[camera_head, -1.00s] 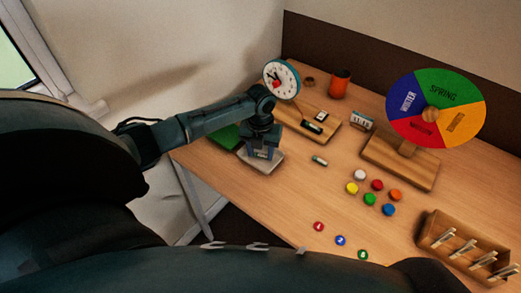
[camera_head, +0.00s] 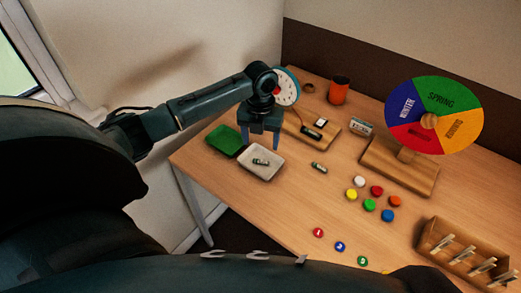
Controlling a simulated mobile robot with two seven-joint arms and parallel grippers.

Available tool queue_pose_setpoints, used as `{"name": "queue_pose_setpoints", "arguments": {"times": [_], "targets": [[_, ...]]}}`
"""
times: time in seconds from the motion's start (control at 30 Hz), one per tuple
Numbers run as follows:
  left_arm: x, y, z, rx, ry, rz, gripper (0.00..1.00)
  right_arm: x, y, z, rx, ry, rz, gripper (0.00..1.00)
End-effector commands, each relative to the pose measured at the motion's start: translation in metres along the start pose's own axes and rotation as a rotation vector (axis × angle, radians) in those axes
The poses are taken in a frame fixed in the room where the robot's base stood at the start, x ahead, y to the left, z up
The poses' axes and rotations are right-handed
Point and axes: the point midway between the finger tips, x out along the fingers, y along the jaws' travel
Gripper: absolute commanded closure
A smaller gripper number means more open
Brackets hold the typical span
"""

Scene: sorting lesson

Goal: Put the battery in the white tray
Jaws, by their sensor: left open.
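The white tray (camera_head: 262,177) stands near the left side of the desk, and a small dark and light battery (camera_head: 261,162) lies in it. A similar battery (camera_head: 319,168) lies on the bare desk to the right of the tray. Another dark battery-like cylinder (camera_head: 310,132) sits on the wooden board behind. My left gripper (camera_head: 260,144) is open and empty above the back of the tray, its fingers pointing down and apart from the battery. My right gripper is not in view.
A green tray (camera_head: 224,141) stands left of the white one. The clock (camera_head: 289,88) is partly hidden behind my left arm. An orange cup (camera_head: 339,91), a season wheel (camera_head: 435,112), coloured caps (camera_head: 370,205) and a wooden peg box (camera_head: 463,247) stand further right.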

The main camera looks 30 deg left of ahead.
Motion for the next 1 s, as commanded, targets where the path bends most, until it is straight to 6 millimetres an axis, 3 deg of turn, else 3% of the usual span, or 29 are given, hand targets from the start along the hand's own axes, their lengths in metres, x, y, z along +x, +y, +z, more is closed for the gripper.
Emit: {"name": "queue_pose_setpoints", "arguments": {"times": [0.1,0.33,0.87,1.0], "targets": [[-0.022,0.0,0.0,0.001,-0.002,0.0,0.34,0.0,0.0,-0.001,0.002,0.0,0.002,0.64],[-0.041,0.0,0.0,0.0,0.001,0.0,0.34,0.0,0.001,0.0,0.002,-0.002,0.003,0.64],[-0.042,0.0,-0.001,0.0,0.001,0.0,0.34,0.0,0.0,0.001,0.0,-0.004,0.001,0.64],[-0.029,-0.012,-0.013,-0.053,0.002,-0.008,0.34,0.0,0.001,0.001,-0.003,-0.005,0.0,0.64]]}}
